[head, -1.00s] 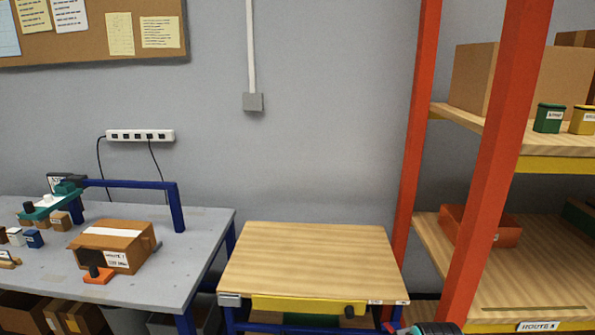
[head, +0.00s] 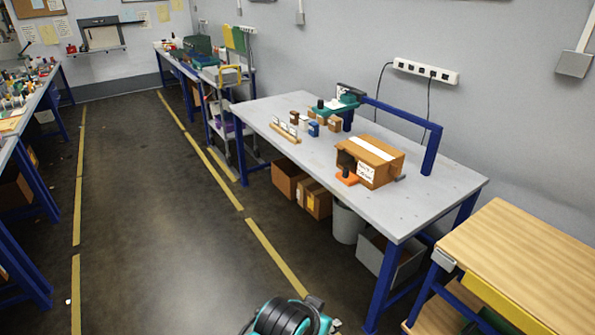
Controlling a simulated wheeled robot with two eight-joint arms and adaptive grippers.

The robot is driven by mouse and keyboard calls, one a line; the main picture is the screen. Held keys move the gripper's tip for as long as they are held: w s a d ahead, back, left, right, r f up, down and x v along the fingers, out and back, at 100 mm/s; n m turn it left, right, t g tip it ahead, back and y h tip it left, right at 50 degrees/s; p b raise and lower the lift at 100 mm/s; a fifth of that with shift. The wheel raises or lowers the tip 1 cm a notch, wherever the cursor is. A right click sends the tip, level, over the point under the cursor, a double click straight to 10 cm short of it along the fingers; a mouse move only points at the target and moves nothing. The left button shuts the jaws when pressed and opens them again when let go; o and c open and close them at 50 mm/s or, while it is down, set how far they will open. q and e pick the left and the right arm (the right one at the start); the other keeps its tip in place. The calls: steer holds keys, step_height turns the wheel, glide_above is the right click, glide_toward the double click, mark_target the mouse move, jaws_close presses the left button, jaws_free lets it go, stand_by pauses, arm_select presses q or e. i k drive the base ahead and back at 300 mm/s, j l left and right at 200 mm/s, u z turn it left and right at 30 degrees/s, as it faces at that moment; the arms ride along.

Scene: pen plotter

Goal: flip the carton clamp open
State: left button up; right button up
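The carton clamp (head: 347,177) is a small orange piece with a black knob. It sits on the grey workbench (head: 440,190) at the near side of a brown carton (head: 377,162). The carton has a white strip on top and a white label. At this size I cannot tell the clamp's lever position. A black and teal part of one of my arms shows at the bottom edge. I see no gripper fingers, so both grippers are out of view.
A blue post with an arm (head: 432,150) rises behind the carton. Small boxes and a teal device (head: 335,107) stand on the bench's far part. A wooden-topped table (head: 530,250) is at the lower right. The floor on the left is clear.

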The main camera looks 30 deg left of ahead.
mark_target(347, 177)
steer(key=u, duration=0.7)
steer(key=z, duration=0.3)
steer(key=i+j+z, duration=0.2)
steer(key=i+z, duration=0.25)
steer(key=i+j+z, duration=0.15)
steer(key=j+z, duration=0.25)
steer(key=i+j, duration=0.2)
steer(key=i+j+z, duration=0.1)
steer(key=j, duration=0.35)
steer(key=i+j, duration=0.3)
steer(key=i+j+z, duration=0.1)
steer(key=j, duration=0.25)
steer(key=i, duration=0.1)
